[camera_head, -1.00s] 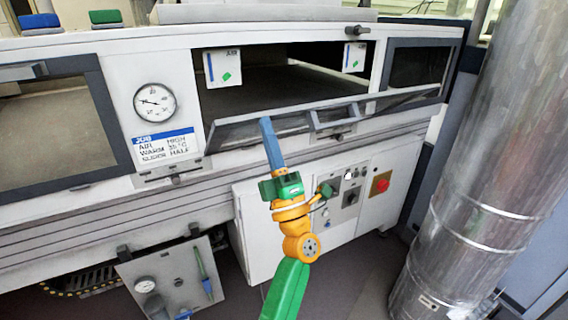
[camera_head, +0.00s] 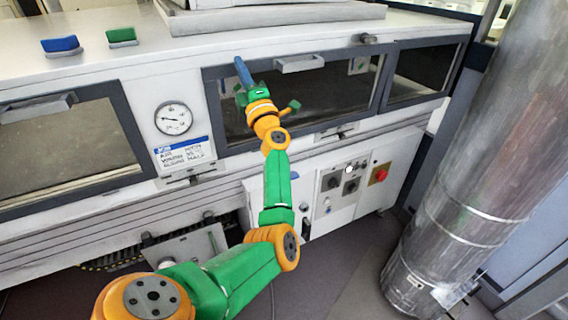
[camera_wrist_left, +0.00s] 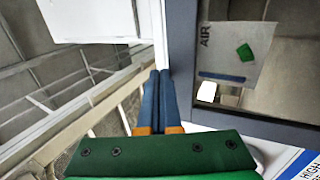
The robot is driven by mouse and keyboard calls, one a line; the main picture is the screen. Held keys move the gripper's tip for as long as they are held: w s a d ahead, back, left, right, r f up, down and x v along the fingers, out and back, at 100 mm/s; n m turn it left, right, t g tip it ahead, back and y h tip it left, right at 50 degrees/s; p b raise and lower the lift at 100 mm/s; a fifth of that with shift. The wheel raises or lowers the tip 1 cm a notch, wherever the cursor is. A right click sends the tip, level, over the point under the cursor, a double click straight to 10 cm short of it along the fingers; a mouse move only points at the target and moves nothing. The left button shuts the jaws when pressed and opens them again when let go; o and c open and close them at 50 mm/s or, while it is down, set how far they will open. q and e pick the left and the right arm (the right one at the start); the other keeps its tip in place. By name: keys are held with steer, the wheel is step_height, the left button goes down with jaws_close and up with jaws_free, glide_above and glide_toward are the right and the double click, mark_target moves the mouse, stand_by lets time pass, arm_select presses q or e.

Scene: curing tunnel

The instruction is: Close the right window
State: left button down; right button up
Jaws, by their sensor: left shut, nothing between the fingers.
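The right window (camera_head: 325,95) is a dark-framed glass pane in the white tunnel front. It stands raised in its opening, about in line with the front face; a tiny remaining gap cannot be judged. Its light handle (camera_head: 298,63) is on the top edge. My left gripper (camera_head: 240,68) has its blue fingers together and empty, in front of the pane's upper left part. In the left wrist view, the fingers (camera_wrist_left: 163,95) point along the dark window frame (camera_wrist_left: 185,60); contact is unclear. My right gripper is not in view.
A gauge (camera_head: 173,118) and a printed label (camera_head: 185,153) are left of the window. Another framed window (camera_head: 60,148) is at far left. A large metal duct (camera_head: 465,175) stands at right. A control panel with a red knob (camera_head: 380,174) is below.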

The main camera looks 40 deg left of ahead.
arm_select(q)
steer(key=shift+w+a+r, duration=0.1)
steer(key=shift+w+a, duration=0.15)
steer(key=shift+a, duration=0.4)
steer(key=shift+w+a+r, duration=0.1)
steer(key=shift+w+a, duration=0.1)
steer(key=shift+a, duration=0.45)
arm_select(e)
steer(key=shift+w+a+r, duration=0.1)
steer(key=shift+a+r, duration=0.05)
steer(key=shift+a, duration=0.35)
arm_select(q)
steer(key=shift+f, duration=0.1)
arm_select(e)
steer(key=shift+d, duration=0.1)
